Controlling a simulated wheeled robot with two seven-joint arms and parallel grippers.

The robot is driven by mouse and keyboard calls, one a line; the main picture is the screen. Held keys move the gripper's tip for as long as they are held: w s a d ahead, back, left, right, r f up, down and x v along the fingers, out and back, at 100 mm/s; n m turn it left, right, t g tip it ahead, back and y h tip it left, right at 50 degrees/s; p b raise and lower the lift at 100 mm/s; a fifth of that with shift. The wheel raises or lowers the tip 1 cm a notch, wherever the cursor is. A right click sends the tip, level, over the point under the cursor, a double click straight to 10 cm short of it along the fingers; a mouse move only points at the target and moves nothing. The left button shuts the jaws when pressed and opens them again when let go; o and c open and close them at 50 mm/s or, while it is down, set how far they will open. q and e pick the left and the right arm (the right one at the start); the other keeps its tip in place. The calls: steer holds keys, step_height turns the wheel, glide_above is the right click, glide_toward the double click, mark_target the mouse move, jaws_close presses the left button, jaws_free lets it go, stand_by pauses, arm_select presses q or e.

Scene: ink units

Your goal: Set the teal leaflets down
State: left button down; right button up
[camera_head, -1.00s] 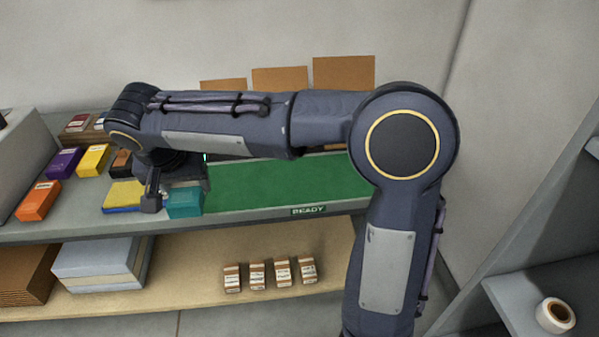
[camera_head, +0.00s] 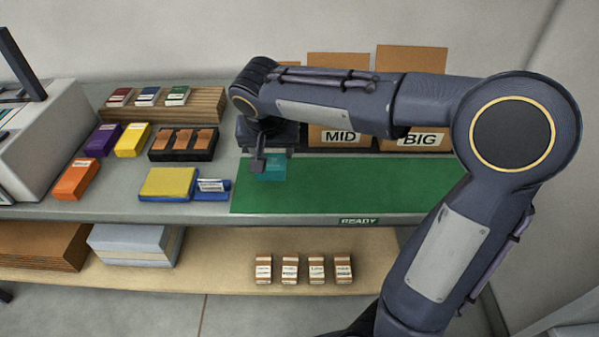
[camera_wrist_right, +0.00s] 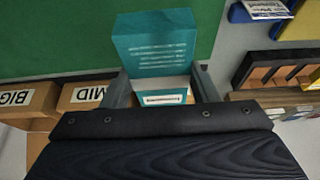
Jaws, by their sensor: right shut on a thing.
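The teal leaflets (camera_head: 271,170) are a small block between the fingers of my right gripper (camera_head: 262,163), over the left end of the green mat (camera_head: 340,190). In the right wrist view the teal leaflets (camera_wrist_right: 155,45) stick out between the two fingers of the right gripper (camera_wrist_right: 160,88), with a white label near the jaws. The green mat (camera_wrist_right: 50,40) shows behind them. I cannot tell whether the leaflets touch the mat. My left gripper is not in view.
Boxes marked MID (camera_head: 340,137) and BIG (camera_head: 418,140) stand behind the mat. Left of it are a yellow-topped pad (camera_head: 167,183), a black tray (camera_head: 183,143), and purple (camera_head: 103,139), yellow (camera_head: 132,139) and orange (camera_head: 76,179) boxes. The mat's right part is clear.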

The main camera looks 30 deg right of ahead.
glide_above(295, 180)
steer(key=s+a, duration=0.1)
steer(key=f, duration=0.5)
steer(key=shift+s+a+f, duration=0.1)
steer(key=shift+s+a, duration=0.05)
steer(key=shift+a, duration=0.05)
steer(key=shift+d+f+b, duration=0.15)
steer(key=shift+f+b, duration=0.1)
steer(key=shift+f, duration=0.7)
steer(key=shift+d+f+b, duration=0.15)
steer(key=shift+f+b, duration=0.05)
steer(key=shift+f, duration=0.7)
steer(key=shift+f, duration=0.2)
steer(key=o, duration=1.1)
steer(key=shift+r, duration=0.1)
